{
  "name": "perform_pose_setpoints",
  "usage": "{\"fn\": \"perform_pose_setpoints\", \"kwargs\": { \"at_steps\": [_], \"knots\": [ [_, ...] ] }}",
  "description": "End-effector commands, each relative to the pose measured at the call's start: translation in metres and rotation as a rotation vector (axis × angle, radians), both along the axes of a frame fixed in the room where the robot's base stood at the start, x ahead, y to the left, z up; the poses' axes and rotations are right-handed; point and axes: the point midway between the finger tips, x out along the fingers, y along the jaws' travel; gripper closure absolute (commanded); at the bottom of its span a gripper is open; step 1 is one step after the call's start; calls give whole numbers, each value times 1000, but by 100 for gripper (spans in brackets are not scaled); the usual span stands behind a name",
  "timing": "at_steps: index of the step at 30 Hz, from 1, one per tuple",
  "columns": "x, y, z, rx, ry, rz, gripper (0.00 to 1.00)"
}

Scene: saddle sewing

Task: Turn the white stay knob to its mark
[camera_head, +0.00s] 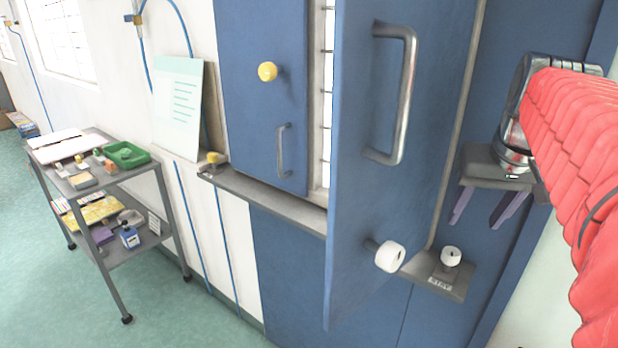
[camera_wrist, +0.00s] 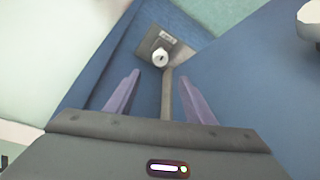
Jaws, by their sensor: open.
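The white stay knob (camera_head: 450,256) sits on a grey plate (camera_head: 452,287) labelled "STAY", low beside the open blue door. In the wrist view the white stay knob (camera_wrist: 160,58) shows ahead, roughly between and beyond the fingertips, with a dark mark on its face. My gripper (camera_head: 480,208) is above the plate and to the right of the knob in the head view. Its purple fingers are apart and empty, and they also show in the wrist view (camera_wrist: 160,92). It touches nothing that I can see.
The blue door (camera_head: 375,190) stands open with a metal handle (camera_head: 404,95) and another white knob (camera_head: 389,256) on it. A yellow knob (camera_head: 267,71) is on the closed blue panel. A grey cart (camera_head: 110,255) with items stands at left. Green floor is clear between.

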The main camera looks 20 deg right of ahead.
Motion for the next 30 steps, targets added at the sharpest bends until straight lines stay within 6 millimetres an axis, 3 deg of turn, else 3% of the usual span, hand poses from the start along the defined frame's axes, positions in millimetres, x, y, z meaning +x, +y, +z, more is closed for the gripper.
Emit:
{"fn": "perform_pose_setpoints", "kwargs": {
  "at_steps": [11,30],
  "knots": [
    [3,-1,-8,2,1,0,51],
    [34,-17,-93,2,2,0,51]
  ]
}}
